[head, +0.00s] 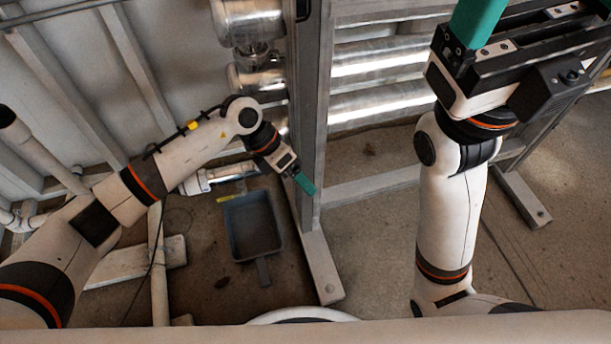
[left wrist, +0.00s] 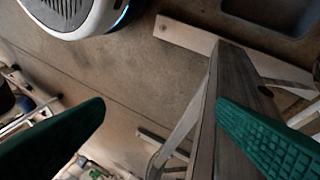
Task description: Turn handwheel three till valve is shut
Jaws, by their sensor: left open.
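No handwheel shows clearly in either view, so I cannot tell where handwheel three or its valve is. My left gripper (head: 304,184) is beside the grey upright metal post in the head view, pointing down and to the right. In the left wrist view its two green fingers (left wrist: 160,108) are wide apart, with nothing between them. My right gripper (head: 480,25) is at the top right of the head view.
The metal post (head: 308,130) stands on a long floor foot (head: 318,262). Shiny steel cylinders (head: 380,64) lie behind it. A dark grey tray (head: 237,238) lies on the floor left of the post. A silver pipe fitting (head: 225,172) is above it. Bare floor lies right of the post.

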